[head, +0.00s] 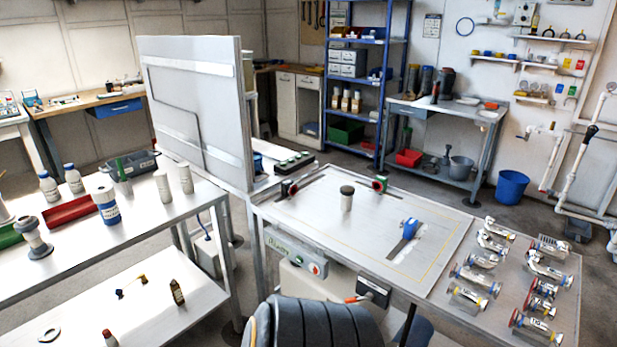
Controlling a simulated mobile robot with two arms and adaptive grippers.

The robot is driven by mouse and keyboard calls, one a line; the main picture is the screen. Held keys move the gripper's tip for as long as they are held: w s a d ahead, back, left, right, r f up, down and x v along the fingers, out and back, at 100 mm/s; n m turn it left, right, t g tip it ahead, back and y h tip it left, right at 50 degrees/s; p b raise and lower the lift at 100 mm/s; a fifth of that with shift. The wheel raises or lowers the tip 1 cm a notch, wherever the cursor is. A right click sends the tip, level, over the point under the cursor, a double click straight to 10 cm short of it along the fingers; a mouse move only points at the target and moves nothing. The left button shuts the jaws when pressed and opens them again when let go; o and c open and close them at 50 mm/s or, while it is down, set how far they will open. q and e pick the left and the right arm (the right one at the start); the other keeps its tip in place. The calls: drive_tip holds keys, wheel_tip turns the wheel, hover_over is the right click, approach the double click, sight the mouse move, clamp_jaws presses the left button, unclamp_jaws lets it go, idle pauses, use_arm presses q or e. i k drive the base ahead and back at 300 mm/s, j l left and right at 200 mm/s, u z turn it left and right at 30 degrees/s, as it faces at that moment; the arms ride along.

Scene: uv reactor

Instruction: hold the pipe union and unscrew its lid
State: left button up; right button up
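A small upright metal cylinder with a dark cap (347,197) stands on the metal table, near the middle of its work area. It looks like the pipe union with its lid on top, though it is small in the picture. Nothing is touching its sides. A grey flanged fitting (33,238) stands on the white bench at the left. Several metal pipe fittings with coloured ends (470,277) lie at the right end of the table. Neither of my grippers is in view.
The metal table (300,222) has clear room around the cylinder. Two dark blocks with red and green parts (289,187) (380,184) and a blue-topped piece (409,228) sit there. An upright grey panel (190,110) stands behind its left side. The left bench holds bottles and a red tray (72,211).

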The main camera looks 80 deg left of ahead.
sight(40, 249)
drive_tip(key=u, duration=4.4)
drive_tip(key=i+l, duration=0.2)
drive_tip(key=i, duration=0.3)
drive_tip(key=i+l, duration=0.25)
drive_tip(key=i, duration=0.25)
drive_tip(key=i+l+u, duration=0.1)
drive_tip(key=i, duration=0.4)
drive_tip(key=l, duration=0.1)
